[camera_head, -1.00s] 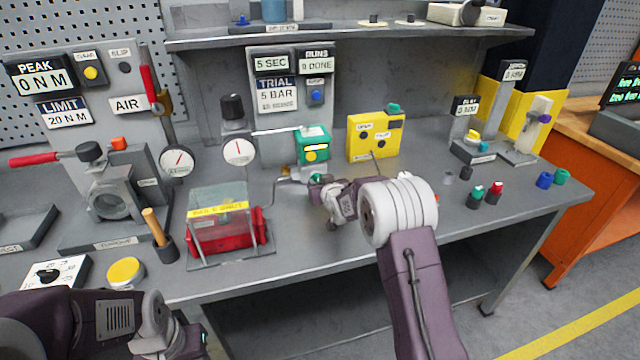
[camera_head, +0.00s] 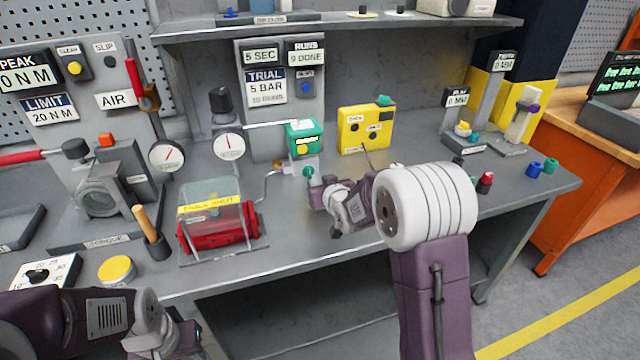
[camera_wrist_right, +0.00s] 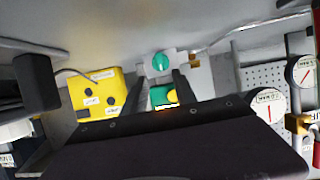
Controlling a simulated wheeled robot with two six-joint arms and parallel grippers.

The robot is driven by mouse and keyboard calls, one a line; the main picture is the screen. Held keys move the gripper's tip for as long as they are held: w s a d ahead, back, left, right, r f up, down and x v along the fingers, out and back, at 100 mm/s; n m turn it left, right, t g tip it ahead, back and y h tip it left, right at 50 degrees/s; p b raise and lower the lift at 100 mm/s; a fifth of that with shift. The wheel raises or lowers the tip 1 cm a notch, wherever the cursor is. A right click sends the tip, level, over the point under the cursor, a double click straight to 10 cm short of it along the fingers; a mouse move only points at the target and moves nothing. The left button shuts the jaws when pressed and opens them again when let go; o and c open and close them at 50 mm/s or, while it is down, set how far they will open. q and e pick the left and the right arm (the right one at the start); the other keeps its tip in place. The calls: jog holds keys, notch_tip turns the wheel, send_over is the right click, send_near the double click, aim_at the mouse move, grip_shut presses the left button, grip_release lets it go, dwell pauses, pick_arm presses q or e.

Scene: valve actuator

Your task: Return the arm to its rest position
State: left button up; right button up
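My right arm reaches in from the front right. Its gripper (camera_head: 316,192) is just in front of a small green knob (camera_head: 308,173) below the green-topped actuator (camera_head: 302,138). In the right wrist view, the two dark fingers of the right gripper (camera_wrist_right: 157,82) stand apart with nothing held between them. The green knob (camera_wrist_right: 160,63) shows beyond the gap, apart from the fingers as far as I can see. My left gripper (camera_head: 180,342) is at the lower left, in front of the bench edge. Its fingers are not clear.
A clear-covered red cylinder (camera_head: 216,232) with a bent crank stands left of the right gripper. A yellow box (camera_head: 365,130) is behind. Green and red-topped pieces (camera_head: 485,182) lie to the right. The bench front (camera_head: 300,262) beside the right arm is bare.

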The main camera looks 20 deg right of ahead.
jog(key=s+a+r+g+p, duration=0.1)
jog(key=s+a+r+p, duration=0.1)
jog(key=s+r+p, duration=0.5)
jog(key=s+f+g+p, duration=0.1)
jog(key=s+f+g, duration=0.4)
jog(key=s, duration=0.7)
jog(key=s+f+g+p, duration=0.1)
jog(key=s+f+g, duration=0.4)
jog(key=s, duration=0.8)
jog(key=shift+s+d+m+g, duration=0.15)
jog(key=shift+d+m+g, duration=0.2)
jog(key=shift+g, duration=0.35)
jog(key=shift+a, duration=0.1)
dwell(2.2)
